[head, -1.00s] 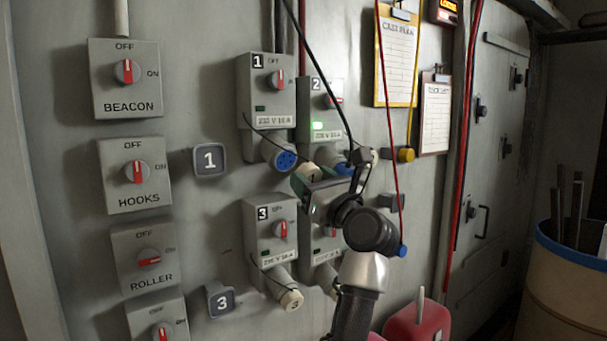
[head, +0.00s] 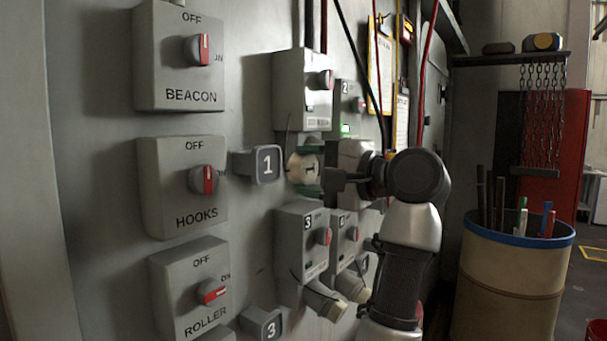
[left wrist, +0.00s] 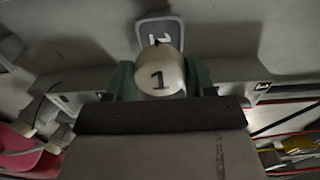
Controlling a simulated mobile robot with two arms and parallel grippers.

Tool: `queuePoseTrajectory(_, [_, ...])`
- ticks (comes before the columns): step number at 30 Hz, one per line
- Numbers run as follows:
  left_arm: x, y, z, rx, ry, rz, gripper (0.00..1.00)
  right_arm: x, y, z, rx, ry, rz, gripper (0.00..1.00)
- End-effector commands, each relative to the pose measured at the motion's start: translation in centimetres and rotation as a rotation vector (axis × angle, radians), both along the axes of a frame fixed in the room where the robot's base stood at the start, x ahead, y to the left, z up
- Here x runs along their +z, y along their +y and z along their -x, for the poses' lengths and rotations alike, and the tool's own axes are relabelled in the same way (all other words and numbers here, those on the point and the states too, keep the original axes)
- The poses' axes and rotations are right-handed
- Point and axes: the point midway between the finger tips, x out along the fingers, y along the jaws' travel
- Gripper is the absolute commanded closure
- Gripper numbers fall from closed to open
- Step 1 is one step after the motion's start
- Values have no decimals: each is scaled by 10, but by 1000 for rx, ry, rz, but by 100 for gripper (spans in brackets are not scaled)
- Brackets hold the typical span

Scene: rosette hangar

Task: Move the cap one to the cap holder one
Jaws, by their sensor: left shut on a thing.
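Cap one (head: 307,169) is a cream round cap marked 1. My left gripper (head: 304,166), with green fingertips, is shut on it, in front of the wall below outlet box 1. In the left wrist view, cap one (left wrist: 160,75) sits between the green fingers (left wrist: 160,80). Cap holder one (head: 258,165) is a grey rounded square plate marked 1, standing out from the wall just left of the held cap. It also shows in the left wrist view (left wrist: 160,29), behind the cap and partly hidden by it. A gap shows between them in the head view. My right gripper is out of view.
Switch boxes for beacon (head: 180,57), hooks (head: 183,187) and roller (head: 190,285) stand out at left. Outlet boxes 1 (head: 303,90) and 3 (head: 303,250) flank the gripper above and below. A blue-rimmed barrel (head: 510,285) stands at right.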

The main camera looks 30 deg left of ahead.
Motion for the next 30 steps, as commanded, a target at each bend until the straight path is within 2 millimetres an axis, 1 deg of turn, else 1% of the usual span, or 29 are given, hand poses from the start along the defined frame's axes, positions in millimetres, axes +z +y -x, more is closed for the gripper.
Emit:
queuePoseTrajectory(5, [0, 10, -1, 3, -2, 1, 84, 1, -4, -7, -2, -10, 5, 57])
queuePoseTrajectory(9, [0, 24, -2, 3, -2, 1, 84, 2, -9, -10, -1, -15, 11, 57])
queuePoseTrajectory(18, [0, 49, -4, 2, 1, 0, 84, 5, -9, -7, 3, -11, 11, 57])
queuePoseTrajectory(24, [0, 56, -4, 1, 1, 0, 84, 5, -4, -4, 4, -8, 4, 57])
queuePoseTrajectory(30, [0, 57, -4, 1, 1, 0, 84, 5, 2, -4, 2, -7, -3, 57])
